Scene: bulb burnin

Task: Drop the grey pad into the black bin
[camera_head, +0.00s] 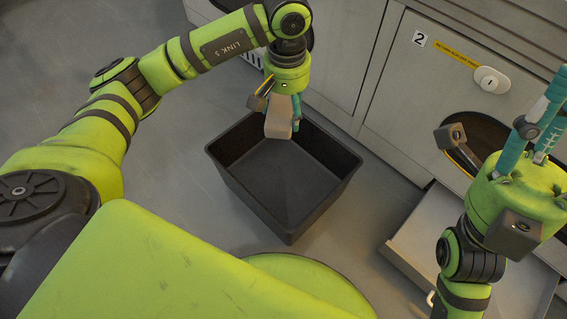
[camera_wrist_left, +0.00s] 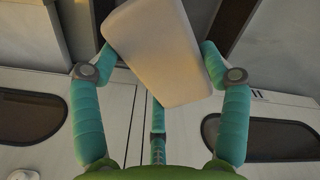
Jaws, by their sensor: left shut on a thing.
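The grey pad (camera_head: 279,117) is a pale block with rounded corners. It hangs down from my left gripper (camera_head: 281,100), over the back part of the black bin (camera_head: 256,208). The gripper's teal fingers are shut on it. In the left wrist view the pad (camera_wrist_left: 158,50) sits tilted between the two outer fingers of the left gripper (camera_wrist_left: 158,70). The black bin stands open on the floor, and the part of its inside that shows is empty. My right gripper (camera_head: 540,125) is at the right edge, its teal fingers pointing up and partly cut off.
Grey cabinets (camera_head: 395,95) stand behind the bin, one with a "2" label (camera_head: 420,39) and a white latch (camera_head: 491,80). An open drawer (camera_head: 425,228) juts out right of the bin. Bare floor (camera_head: 180,165) lies left of the bin.

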